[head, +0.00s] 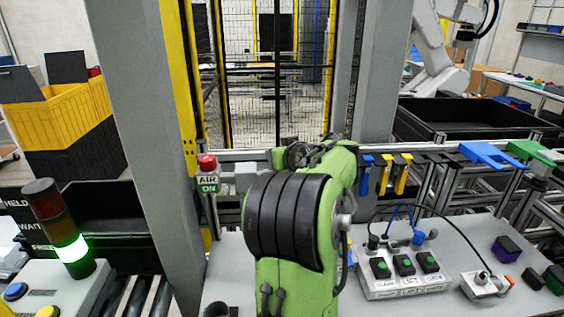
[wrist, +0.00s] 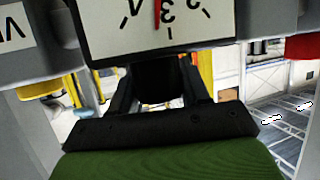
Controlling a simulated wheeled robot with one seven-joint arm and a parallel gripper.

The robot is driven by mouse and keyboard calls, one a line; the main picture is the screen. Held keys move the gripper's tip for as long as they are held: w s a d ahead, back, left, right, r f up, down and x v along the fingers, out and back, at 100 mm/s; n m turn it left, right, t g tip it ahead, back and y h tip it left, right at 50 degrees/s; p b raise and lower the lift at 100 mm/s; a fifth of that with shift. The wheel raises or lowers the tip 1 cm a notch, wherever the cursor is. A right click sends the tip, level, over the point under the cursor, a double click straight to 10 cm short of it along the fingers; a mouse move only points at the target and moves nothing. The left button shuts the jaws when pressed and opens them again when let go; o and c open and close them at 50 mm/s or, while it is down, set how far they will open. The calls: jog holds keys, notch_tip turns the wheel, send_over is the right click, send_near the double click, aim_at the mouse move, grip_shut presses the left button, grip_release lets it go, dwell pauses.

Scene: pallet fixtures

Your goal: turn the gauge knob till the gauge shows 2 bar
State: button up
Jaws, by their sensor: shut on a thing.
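The gauge dial (wrist: 185,45) fills the top of the wrist view, upside down and cut off by the frame edge. Its red needle (wrist: 157,14) points close to the 3, slightly toward what looks like the 4; the 2 is to the right. Below the dial is the dark gauge knob (wrist: 160,78). My gripper (wrist: 160,92) has its two black fingers on either side of the knob and is shut on it. In the head view my green arm hides the gripper, the knob and the gauge face.
A red button (head: 207,162) stands above an AIR ON sign (head: 208,185) left of my arm. Blue and yellow hooks (head: 383,174) hang on the rail to the right. A box with green buttons (head: 404,278) stands on the bench. A grey post (head: 150,130) rises at the left.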

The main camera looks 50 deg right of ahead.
jog(key=n+t+y+p, duration=0.1)
jog(key=n+y, duration=0.2)
jog(key=shift+a+y+p, duration=0.1)
jog(key=shift+y+p, duration=0.2)
jog(key=shift+p, duration=0.1)
jog(key=shift+w+a+n+t+y+p, duration=0.15)
jog(key=shift+n+t+y+p, duration=0.25)
jog(key=shift+n+y+p, duration=0.75)
jog(key=shift+a+f, duration=0.1)
jog(key=shift+a, duration=0.05)
jog(key=o, duration=1)
jog(key=v, duration=0.5)
jog(key=p+v, duration=0.1)
jog(key=v, duration=0.4)
jog(key=p+v, duration=0.1)
jog(key=v, duration=0.4)
jog(key=shift+s+d, duration=0.2)
jog(key=shift+s, duration=0.15)
